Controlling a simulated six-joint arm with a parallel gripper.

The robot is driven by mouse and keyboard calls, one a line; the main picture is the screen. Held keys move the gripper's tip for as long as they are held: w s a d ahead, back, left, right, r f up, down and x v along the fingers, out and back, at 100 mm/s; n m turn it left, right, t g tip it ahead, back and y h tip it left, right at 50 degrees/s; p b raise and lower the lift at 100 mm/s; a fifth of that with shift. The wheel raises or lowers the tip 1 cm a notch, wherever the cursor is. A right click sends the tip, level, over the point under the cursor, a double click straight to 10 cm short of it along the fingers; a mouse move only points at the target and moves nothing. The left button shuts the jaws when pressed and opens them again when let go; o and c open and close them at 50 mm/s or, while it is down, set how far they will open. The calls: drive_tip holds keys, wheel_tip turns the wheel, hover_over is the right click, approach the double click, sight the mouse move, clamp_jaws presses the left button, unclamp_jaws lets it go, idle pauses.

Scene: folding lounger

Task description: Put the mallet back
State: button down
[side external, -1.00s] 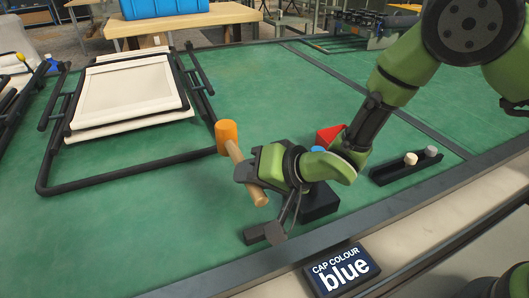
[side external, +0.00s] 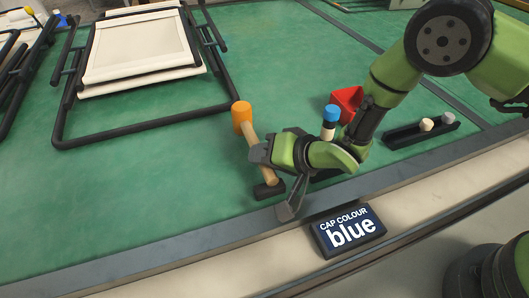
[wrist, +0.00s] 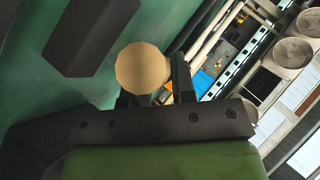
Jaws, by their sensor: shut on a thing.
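The mallet has an orange head (side external: 242,117) and a pale wooden handle (side external: 271,174). My gripper (side external: 259,152) is shut on the handle below the head. The head points toward the lounger, and the handle end points to the near edge. A small dark block (side external: 268,190) lies at the handle end; I cannot tell whether they touch. In the wrist view the round handle end (wrist: 143,68) shows between my fingers, and a dark block (wrist: 92,36) is apart from it at upper left.
The folding lounger (side external: 140,50) lies at the back left. A blue-capped piece (side external: 331,114) and a red bin (side external: 347,100) are behind my wrist. A dark rail (side external: 405,135) holds cream and grey caps. A "blue" sign (side external: 348,231) stands at the near edge. Green table is clear at left.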

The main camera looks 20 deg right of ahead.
drive_tip(key=shift+f, duration=0.8)
drive_tip(key=c, duration=1)
unclamp_jaws()
drive_tip(key=shift+o, duration=0.7)
drive_tip(key=shift+f, duration=0.1)
drive_tip(key=shift+s+d, duration=0.1)
